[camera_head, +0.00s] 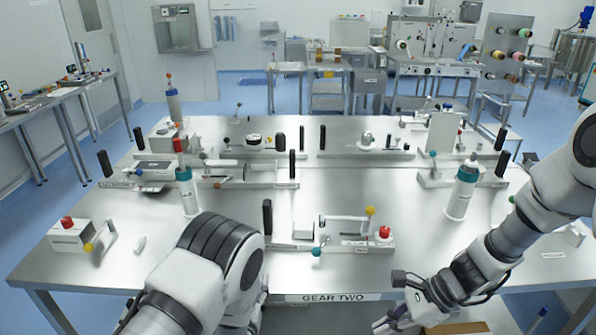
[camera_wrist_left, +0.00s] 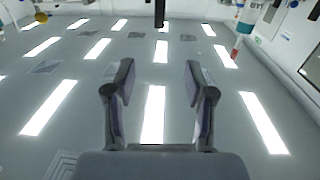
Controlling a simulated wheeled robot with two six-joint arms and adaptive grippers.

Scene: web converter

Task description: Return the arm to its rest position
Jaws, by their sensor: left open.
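My left arm (camera_head: 215,265) comes in low at the left of the head view, bent over the table's front edge; its gripper is not clearly visible there. In the left wrist view my left gripper (camera_wrist_left: 158,85) is open, with nothing between its two fingers. That view appears upside down and faces the ceiling (camera_wrist_left: 100,95) with its bright light panels. My right arm (camera_head: 510,240) reaches in from the right. Its gripper (camera_head: 392,322) is low at the front edge and partly cut off, so its opening is unclear.
A steel table (camera_head: 350,210) carries several small fixtures with levers and knobs. A white bottle with a teal band (camera_head: 462,190) stands at right and another (camera_head: 187,190) at left. A red-button box (camera_head: 70,235) sits front left. A "GEAR TWO" label (camera_head: 335,297) marks the front edge.

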